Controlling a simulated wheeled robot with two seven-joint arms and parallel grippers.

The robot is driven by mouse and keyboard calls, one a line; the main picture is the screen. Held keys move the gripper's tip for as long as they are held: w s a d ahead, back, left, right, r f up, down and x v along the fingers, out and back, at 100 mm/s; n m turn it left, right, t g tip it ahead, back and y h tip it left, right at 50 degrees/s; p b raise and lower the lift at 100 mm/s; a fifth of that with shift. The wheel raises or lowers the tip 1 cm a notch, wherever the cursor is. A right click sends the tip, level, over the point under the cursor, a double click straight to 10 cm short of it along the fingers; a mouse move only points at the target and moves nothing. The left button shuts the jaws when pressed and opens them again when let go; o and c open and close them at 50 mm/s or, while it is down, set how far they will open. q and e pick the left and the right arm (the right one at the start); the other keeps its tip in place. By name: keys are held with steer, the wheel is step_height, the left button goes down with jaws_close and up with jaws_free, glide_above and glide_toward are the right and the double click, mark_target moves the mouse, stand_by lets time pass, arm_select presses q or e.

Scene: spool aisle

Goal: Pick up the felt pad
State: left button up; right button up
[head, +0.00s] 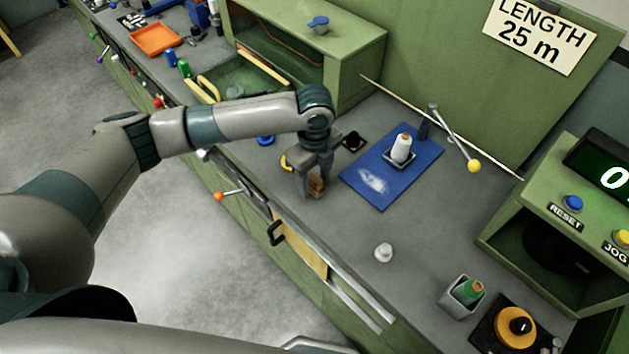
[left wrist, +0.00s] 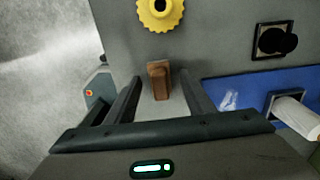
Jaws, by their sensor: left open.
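A small brown block with a raised ridge (left wrist: 159,80), which I take to be the felt pad, sits on the grey bench near its front edge. It also shows in the head view (head: 317,186), partly hidden by the fingers. My left gripper (head: 312,184) points down over it, fingers open. In the left wrist view the fingers of the left gripper (left wrist: 161,88) stand on either side of the block, with a gap at each side. I cannot tell how high the fingertips are above the bench. My right gripper is not in view.
A blue mat (head: 398,187) with a white spool (head: 401,148) lies to the right. A yellow toothed knob (left wrist: 160,12) is close beyond the block. A lever with an orange ball (head: 219,196) juts from the bench front. Bare bench lies between block and white knob (head: 383,253).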

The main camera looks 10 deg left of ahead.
mark_target(316, 179)
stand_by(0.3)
arm_select(q)
steer(key=shift+c, duration=0.5)
jaws_close()
steer(key=shift+r+b, duration=0.35)
steer(key=shift+r, duration=0.1)
step_height(316, 179, up, 3)
steer(key=shift+s+d+r+b, duration=0.1)
steer(key=shift+d+b, duration=0.05)
steer(key=shift+b, duration=0.6)
steer(key=s+d+r+b, duration=0.2)
steer(key=s+d+r, duration=0.5)
steer(key=s, duration=0.1)
steer(key=shift+s+b, duration=0.35)
steer(key=shift+s, duration=0.05)
